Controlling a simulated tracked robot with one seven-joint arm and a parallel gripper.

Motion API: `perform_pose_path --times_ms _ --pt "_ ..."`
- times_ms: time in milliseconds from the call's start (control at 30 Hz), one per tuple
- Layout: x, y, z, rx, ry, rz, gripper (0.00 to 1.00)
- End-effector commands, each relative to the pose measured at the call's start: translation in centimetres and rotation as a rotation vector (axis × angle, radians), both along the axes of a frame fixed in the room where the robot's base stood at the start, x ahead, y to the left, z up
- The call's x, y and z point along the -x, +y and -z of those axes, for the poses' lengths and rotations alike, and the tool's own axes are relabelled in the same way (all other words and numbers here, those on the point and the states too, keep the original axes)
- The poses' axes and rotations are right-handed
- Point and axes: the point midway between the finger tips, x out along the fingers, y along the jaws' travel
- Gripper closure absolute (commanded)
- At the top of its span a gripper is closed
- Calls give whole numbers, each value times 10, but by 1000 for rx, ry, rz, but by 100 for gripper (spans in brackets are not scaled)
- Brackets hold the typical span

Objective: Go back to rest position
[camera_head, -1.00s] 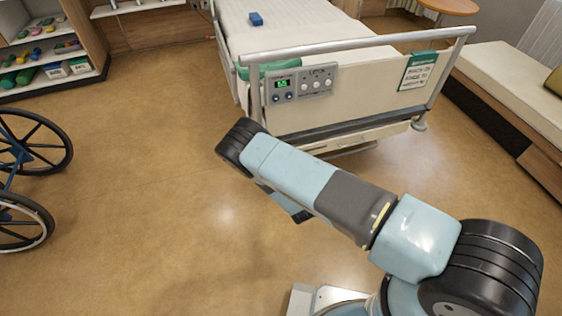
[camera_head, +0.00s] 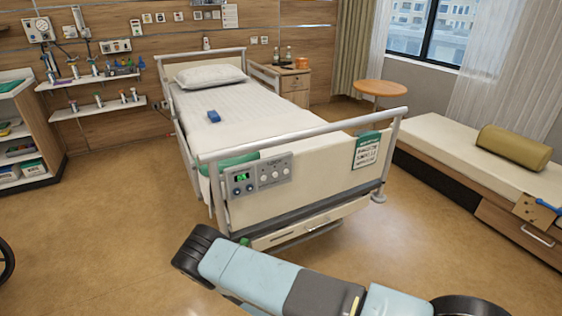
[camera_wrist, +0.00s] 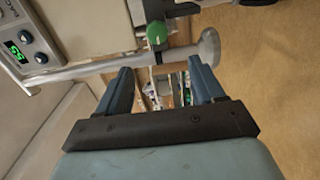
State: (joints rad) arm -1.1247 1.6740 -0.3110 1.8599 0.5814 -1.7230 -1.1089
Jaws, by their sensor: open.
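My gripper (camera_wrist: 164,80) shows in the wrist view with its two blue-grey fingers apart and nothing between them. Beyond the fingers are a metal bed rail (camera_wrist: 85,70), a green knob (camera_wrist: 157,32) and part of the control panel (camera_wrist: 28,48). In the head view my arm reaches across the lower part of the picture, in front of the bed's foot end. The gripper's fingers are hidden there. The bed (camera_head: 290,205) stands ahead with a control panel (camera_head: 258,176) on its footboard, its display lit green.
A blue object (camera_head: 214,116) lies on the mattress. A wheelchair wheel (camera_head: 5,262) shows at the left edge. A bench (camera_head: 455,160) with an olive bolster (camera_head: 514,146) stands right, a round table (camera_head: 381,88) behind it. Open floor (camera_head: 110,235) lies left of the bed.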

Motion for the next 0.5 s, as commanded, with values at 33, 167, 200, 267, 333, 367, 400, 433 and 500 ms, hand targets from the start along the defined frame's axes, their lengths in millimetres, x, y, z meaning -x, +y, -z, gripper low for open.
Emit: perform_pose_path --times_ms 33,167,200,267,333,367,400,433,500 --pt "-3 1 -3 -5 5 7 32" --pt "-19 4 -18 -32 46 49 32" --pt "-27 5 -25 -45 67 69 32" --pt "-39 7 -37 -69 102 102 32" --pt "-54 8 -53 -98 148 146 32" --pt "-60 8 -59 -111 169 163 32" --pt "-68 7 -67 -128 194 187 32" --pt "-74 7 -74 -141 213 203 32" --pt "-87 4 -91 -174 257 242 32"
